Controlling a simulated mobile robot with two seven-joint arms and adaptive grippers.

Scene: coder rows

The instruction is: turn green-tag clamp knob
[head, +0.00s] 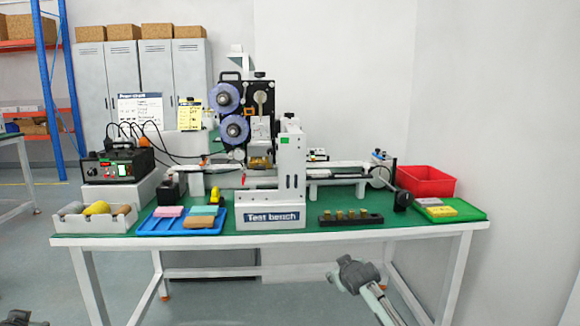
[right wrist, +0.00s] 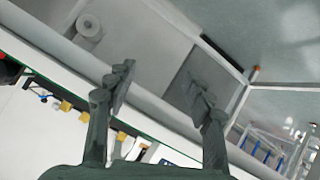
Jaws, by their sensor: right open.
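A green tag (head: 285,141) is on the white upright housing (head: 291,165) of the machine at the middle of the table. A small dark knob (head: 289,115) sits on top of that housing; I cannot tell if it is the clamp knob. My right gripper (head: 352,270) is below the front table edge, right of centre, apart from the machine. In the right wrist view its two fingers (right wrist: 160,93) are spread with nothing between them. Part of my left gripper (head: 18,318) shows at the bottom left corner; its fingers are unclear.
The green-topped table (head: 335,235) holds a blue tray (head: 183,222), a grey bin (head: 95,219), a black block with pegs (head: 350,217), a red bin (head: 426,181) and a green tray (head: 462,208). A black round knob (head: 403,200) stands near the green tray. The floor in front is clear.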

